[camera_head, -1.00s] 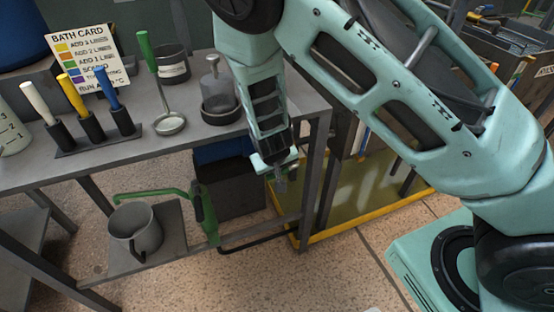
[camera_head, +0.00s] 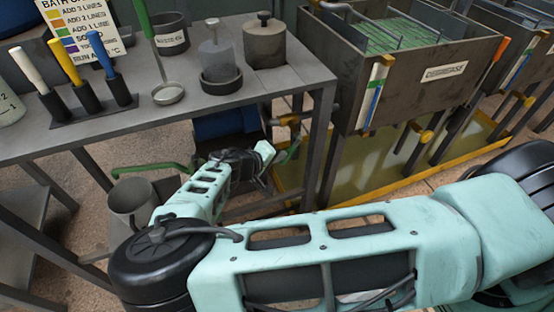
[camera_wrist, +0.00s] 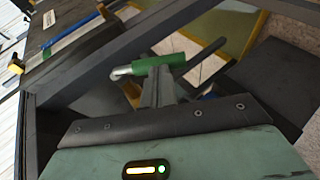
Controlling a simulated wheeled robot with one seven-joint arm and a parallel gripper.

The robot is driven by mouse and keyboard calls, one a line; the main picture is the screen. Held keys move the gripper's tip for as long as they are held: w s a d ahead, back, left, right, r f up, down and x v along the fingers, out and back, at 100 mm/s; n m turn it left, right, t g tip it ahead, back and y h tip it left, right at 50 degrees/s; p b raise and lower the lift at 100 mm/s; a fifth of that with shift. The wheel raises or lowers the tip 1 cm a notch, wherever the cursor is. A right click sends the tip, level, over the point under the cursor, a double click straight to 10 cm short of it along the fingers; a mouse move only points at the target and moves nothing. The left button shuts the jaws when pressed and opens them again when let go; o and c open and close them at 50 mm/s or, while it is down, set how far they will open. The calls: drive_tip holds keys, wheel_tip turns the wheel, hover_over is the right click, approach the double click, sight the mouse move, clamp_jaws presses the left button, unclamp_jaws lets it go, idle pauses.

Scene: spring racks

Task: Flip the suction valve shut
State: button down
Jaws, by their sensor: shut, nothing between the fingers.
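A green lever handle (camera_head: 292,149), which I take to be the suction valve's, shows under the bench beside my gripper. In the wrist view it is a short green cylinder (camera_wrist: 158,65) with a pale metal tip at its left end. My gripper (camera_head: 279,159) is low under the bench's right end, beside the handle. In the wrist view its fingers (camera_wrist: 157,80) are shut and empty, right at the green handle's near side. I cannot tell whether they touch it. The valve body is hidden.
A grey bucket (camera_head: 130,197) and a long green handle (camera_head: 150,168) are on the lower shelf. Bench legs (camera_head: 318,135) and tanks (camera_head: 400,80) stand to the right.

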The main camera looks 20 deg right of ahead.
sight(286, 161)
drive_tip(key=d+f+b, duration=0.1)
drive_tip(key=f+h+b, duration=0.1)
drive_tip(key=f+b, duration=0.1)
drive_tip(key=shift+d, duration=0.4)
drive_tip(key=d+n+h+b, duration=0.1)
drive_tip(key=h+b, duration=0.1)
drive_tip(key=shift+d+f+t+b, duration=0.2)
drive_tip(key=shift+t+b, duration=0.1)
drive_tip(key=shift+t, duration=0.1)
drive_tip(key=shift+r, duration=0.15)
wheel_tip(286, 161, up, 10)
drive_tip(key=p, duration=0.1)
idle(0.4)
idle(0.4)
